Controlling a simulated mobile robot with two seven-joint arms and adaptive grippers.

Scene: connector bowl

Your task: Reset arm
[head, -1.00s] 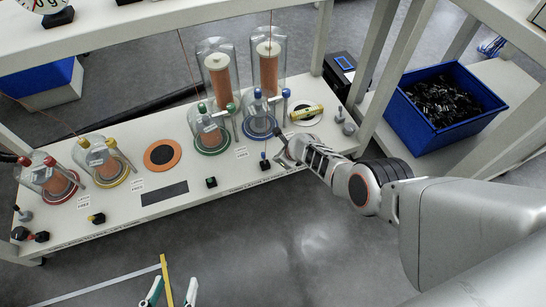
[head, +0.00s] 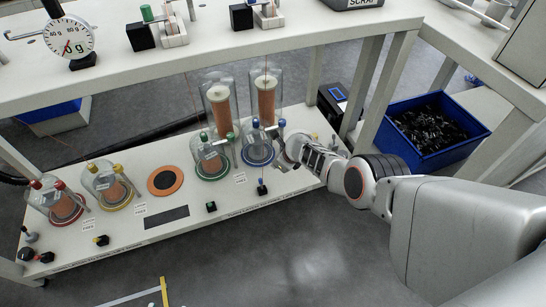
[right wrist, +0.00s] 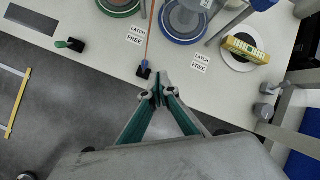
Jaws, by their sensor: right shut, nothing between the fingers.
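My right gripper (head: 285,158) is over the right end of the lower white shelf, beside the blue-ringed glass station (head: 257,152). In the right wrist view its green-sided fingers (right wrist: 158,92) meet at the tips, shut and empty. The tips appear just beside a small blue-topped latch switch (right wrist: 144,68), which also stands at the shelf front in the head view (head: 262,187). Contact with it cannot be told. My right arm comes in from the right and partly hides the shelf end. My left gripper is out of view.
Green (head: 212,167), yellow (head: 113,195) and red (head: 62,207) stations stand along the shelf. A blue bin (head: 432,130) of dark parts is at the right. An upper shelf (head: 200,62) overhangs behind.

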